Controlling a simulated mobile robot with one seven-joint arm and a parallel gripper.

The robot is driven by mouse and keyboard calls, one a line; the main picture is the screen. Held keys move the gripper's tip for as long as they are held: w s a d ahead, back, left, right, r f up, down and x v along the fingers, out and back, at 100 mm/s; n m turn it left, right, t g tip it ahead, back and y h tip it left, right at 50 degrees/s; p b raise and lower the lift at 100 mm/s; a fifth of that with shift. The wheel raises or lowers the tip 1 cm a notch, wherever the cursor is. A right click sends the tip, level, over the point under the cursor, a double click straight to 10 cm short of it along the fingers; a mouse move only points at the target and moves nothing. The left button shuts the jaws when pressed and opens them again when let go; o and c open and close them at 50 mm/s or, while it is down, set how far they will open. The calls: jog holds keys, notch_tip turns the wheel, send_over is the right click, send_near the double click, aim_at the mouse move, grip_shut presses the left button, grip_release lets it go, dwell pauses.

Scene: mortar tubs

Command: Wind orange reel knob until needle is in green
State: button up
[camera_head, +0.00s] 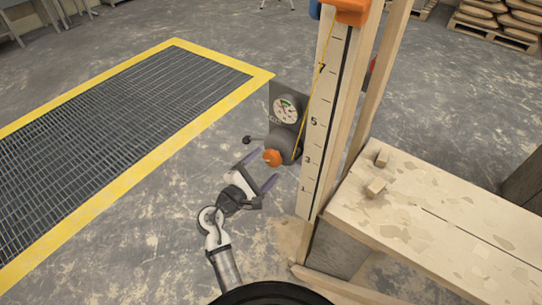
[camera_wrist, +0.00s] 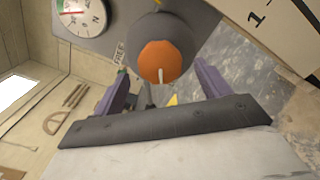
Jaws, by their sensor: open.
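The orange reel knob (camera_head: 272,157) faces my gripper on the front of a dark grey reel (camera_head: 287,143). In the wrist view the knob (camera_wrist: 160,62) is a round orange disc with a white mark pointing down. My gripper (camera_head: 262,170) is open, its two purple fingers on either side of the knob; I cannot tell whether they touch it. The white dial (camera_head: 285,109) sits above the reel on a grey plate. Its needle and green band are small in the head view. In the wrist view the dial (camera_wrist: 84,14) is cut off at the top.
A wooden post with a number scale (camera_head: 325,110) stands right of the reel, with a yellow line along it. A small black crank ball (camera_head: 247,140) sticks out left of the reel. A wooden bench (camera_head: 440,215) stands at right. A yellow-edged floor grate (camera_head: 120,110) lies left.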

aim_at(270, 161)
jog(key=shift+p+x, duration=0.3)
jog(key=shift+x, duration=1.7)
jog(key=c, duration=1)
jog(key=m+b, duration=0.2)
jog(key=shift+f+b, duration=0.3)
jog(key=shift+r+m+b, duration=0.1)
jog(key=shift+m+b, duration=0.65)
jog(key=shift+m, duration=0.25)
jog(key=shift+r+m, duration=0.2)
jog(key=shift+m, duration=0.2)
jog(key=o, duration=1)
jog(key=shift+s+a, duration=0.1)
